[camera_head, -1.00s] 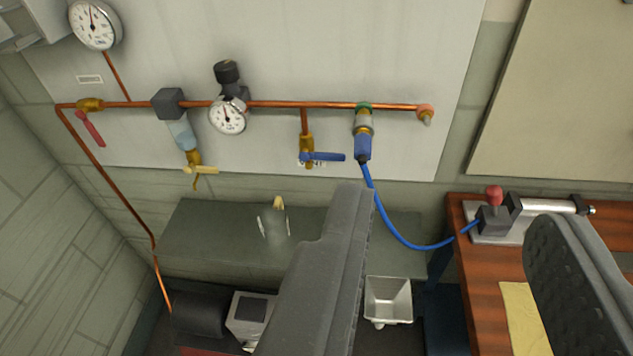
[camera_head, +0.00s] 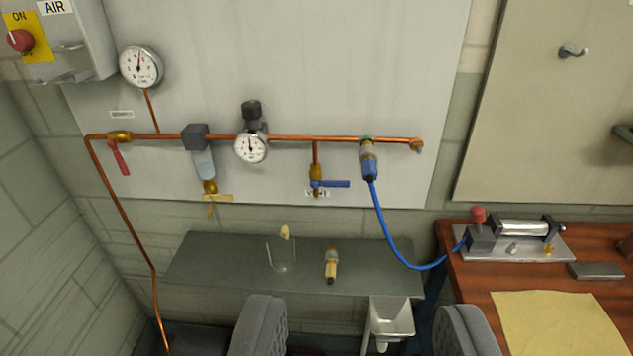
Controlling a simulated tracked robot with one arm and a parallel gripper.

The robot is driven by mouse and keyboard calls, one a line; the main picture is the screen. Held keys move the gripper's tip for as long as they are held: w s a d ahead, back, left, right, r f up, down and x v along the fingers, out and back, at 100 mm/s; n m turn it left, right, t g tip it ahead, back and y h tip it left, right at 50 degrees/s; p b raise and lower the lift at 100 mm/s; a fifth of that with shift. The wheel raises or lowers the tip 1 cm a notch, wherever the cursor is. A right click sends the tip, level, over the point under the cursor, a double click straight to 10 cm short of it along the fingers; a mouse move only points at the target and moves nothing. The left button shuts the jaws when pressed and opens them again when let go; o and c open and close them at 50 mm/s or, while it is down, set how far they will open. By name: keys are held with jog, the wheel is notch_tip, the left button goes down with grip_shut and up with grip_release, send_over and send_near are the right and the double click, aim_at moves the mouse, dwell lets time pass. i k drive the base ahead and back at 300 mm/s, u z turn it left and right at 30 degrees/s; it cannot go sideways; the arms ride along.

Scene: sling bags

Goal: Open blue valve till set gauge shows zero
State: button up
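The blue valve (camera_head: 330,183) is a lever handle on a brass body under the copper pipe, above a small label. Its handle points sideways to the right. The set gauge is probably the small round dial (camera_head: 252,148) on the regulator with a black knob; its needle points roughly up, and its numbers are too small to read. A larger gauge (camera_head: 140,66) hangs at upper left, needle also roughly up. My gripper (camera_head: 365,335) is open and empty at the bottom edge, its two fingers wide apart, below and away from the valve.
A blue hose (camera_head: 387,235) runs to the wooden bench (camera_head: 468,285). A grey shelf (camera_head: 205,262) holds a clear beaker (camera_head: 281,256) and a small yellow-black item (camera_head: 331,265).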

aim_at(314, 183)
jog(key=u, duration=0.05)
jog(key=i, duration=1)
jog(key=z, duration=0.05)
